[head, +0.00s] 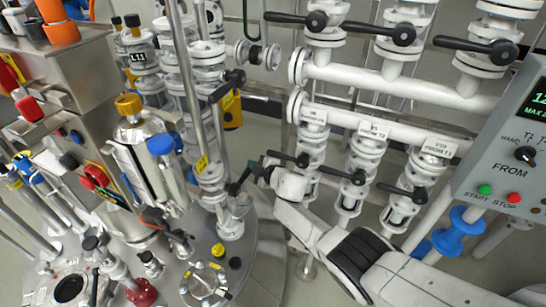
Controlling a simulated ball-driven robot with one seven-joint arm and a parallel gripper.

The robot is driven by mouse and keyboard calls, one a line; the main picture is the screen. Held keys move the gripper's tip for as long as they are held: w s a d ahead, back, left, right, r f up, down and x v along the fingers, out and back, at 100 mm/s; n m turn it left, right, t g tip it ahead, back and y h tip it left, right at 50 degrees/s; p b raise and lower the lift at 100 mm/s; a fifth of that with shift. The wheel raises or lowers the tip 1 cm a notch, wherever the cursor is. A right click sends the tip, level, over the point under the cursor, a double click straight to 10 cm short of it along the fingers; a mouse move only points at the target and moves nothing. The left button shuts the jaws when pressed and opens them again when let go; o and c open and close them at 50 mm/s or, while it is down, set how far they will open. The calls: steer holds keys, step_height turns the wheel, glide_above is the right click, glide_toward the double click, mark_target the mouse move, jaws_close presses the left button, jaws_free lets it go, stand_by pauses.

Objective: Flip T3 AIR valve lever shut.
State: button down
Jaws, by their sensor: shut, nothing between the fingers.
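No T3 AIR label is readable in the head view, so I cannot tell for sure which lever it names. My arm comes in from the lower right, and my gripper (257,170) is at the middle of the view, shut and empty. Its tip is close beside a small black lever (238,184) on a valve above the steel vessel lid (245,262). The lever slants up to the right; whether the fingertips touch it is unclear. The valve body is partly hidden.
White pipes with black-levered valves (375,130) stand behind and right of my arm. A grey control box (510,150) is at the right edge.

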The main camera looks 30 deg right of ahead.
steer(key=s+d+r+p, duration=0.5)
steer(key=s+r+p, duration=0.2)
steer(key=p, duration=0.1)
steer(key=shift+d, duration=0.2)
stand_by(0.6)
